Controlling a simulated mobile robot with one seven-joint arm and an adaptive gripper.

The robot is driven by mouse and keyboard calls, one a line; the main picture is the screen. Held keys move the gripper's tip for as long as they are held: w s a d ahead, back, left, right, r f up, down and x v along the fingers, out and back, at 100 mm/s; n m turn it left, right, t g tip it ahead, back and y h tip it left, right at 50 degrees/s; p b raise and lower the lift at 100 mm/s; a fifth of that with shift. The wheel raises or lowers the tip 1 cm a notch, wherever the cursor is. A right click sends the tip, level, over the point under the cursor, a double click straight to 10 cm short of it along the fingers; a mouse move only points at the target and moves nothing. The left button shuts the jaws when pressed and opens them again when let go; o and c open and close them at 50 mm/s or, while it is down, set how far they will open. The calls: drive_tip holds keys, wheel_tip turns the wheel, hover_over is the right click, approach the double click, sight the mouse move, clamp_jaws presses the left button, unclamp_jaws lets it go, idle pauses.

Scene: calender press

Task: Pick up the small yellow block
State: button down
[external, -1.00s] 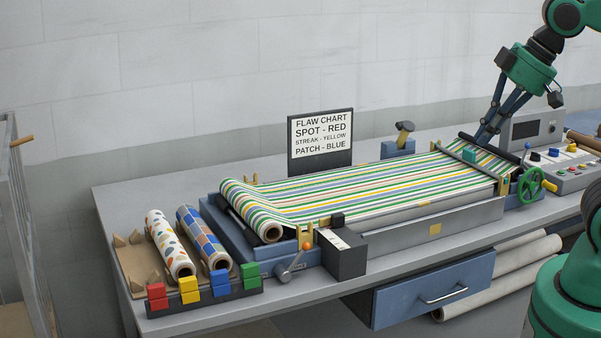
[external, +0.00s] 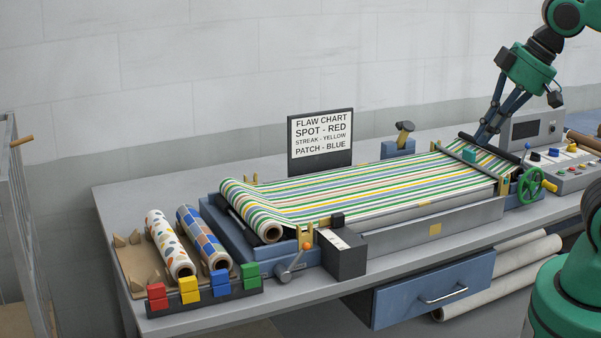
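A small yellow block (external: 189,289) sits in a dark rack (external: 207,301) at the front left of the table. It looks like two stacked yellow pieces, between a red block (external: 157,295) and a blue block (external: 220,282); a green block (external: 251,275) is at the right end. My gripper (external: 480,138) is far to the right, above the right end of the striped cloth (external: 370,185), its fingers pointing down. The fingers show as dark bars, small and partly overlapping, so their opening is unclear. I see nothing held in them.
Two patterned rolls (external: 170,243) lie in a cardboard tray behind the rack. A dark box (external: 344,254) and a crank with an orange knob (external: 306,246) stand at the front. A sign (external: 320,140) stands at the back. A green handwheel (external: 530,185) is near my gripper.

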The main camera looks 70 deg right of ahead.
idle(0.3)
drive_tip(key=c, duration=1.4)
unclamp_jaws()
drive_tip(key=shift+w, duration=0.1)
drive_tip(key=w+a+n+g+y+p, duration=0.1)
drive_tip(key=w+a+n, duration=0.25)
drive_tip(key=w, duration=1.05)
drive_tip(key=w+a+n+y+p, duration=0.15)
drive_tip(key=w+a, duration=0.25)
drive_tip(key=w, duration=1.1)
drive_tip(key=w+a+f+n, duration=0.2)
drive_tip(key=w+a+f, duration=0.1)
drive_tip(key=w+f, duration=0.7)
drive_tip(key=w+a+f+n+g+p, duration=0.1)
drive_tip(key=w+a+f, duration=0.3)
drive_tip(key=w+f, duration=0.6)
drive_tip(key=w+n, duration=0.1)
drive_tip(key=w, duration=0.3)
drive_tip(key=shift+a+y, duration=0.3)
drive_tip(key=shift+y, duration=0.05)
